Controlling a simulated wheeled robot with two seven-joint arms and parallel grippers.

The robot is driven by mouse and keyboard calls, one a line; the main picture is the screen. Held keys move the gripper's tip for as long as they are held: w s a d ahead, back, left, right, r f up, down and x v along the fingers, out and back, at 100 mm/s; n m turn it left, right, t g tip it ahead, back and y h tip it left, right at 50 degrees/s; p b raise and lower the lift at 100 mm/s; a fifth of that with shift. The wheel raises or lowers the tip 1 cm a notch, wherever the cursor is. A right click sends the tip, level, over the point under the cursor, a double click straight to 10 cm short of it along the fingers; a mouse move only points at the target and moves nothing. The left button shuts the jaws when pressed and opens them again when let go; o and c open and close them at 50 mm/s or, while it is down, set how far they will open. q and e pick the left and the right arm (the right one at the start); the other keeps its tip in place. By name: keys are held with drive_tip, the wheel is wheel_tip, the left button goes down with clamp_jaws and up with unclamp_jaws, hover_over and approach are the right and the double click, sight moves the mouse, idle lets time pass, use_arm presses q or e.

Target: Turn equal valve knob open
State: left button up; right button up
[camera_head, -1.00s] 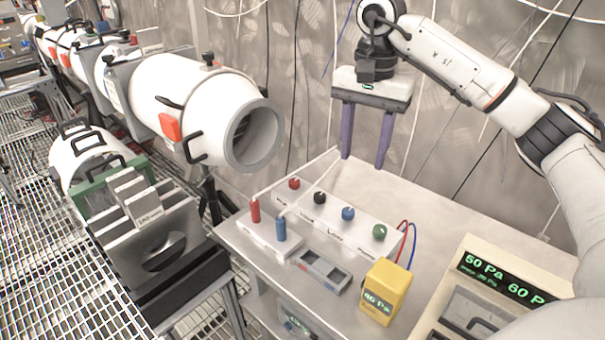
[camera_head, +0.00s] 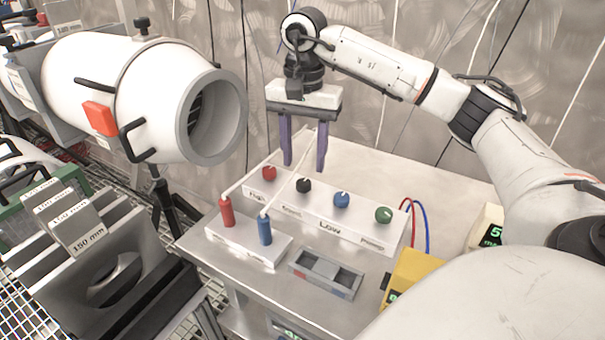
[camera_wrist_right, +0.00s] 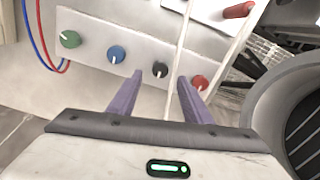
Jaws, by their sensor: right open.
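A white panel (camera_head: 320,210) on the steel table carries a row of knobs: red (camera_head: 269,173), black (camera_head: 304,185), blue (camera_head: 342,200) and green (camera_head: 383,214). The label by the black knob is hard to read; the equal valve knob appears to be this black one. My right gripper (camera_head: 304,166) points down above the panel, its two purple fingers apart and empty. In the right wrist view, the black knob (camera_wrist_right: 160,69) shows between the fingertips (camera_wrist_right: 160,77), with its white mark visible. Contact cannot be told. My left gripper is not in view.
Red (camera_head: 226,211) and blue (camera_head: 264,229) upright handles with pale rods stand on a block in front of the panel. A grey tray (camera_head: 326,274) and a yellow meter (camera_head: 412,275) are nearby. A white cylinder (camera_head: 130,95) with an open end stands left.

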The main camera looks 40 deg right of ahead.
sight(304, 182)
wheel_tip(304, 182, down, 6)
drive_tip(key=shift+r, duration=0.2)
drive_tip(key=c, duration=1.1)
drive_tip(key=shift+o, duration=0.2)
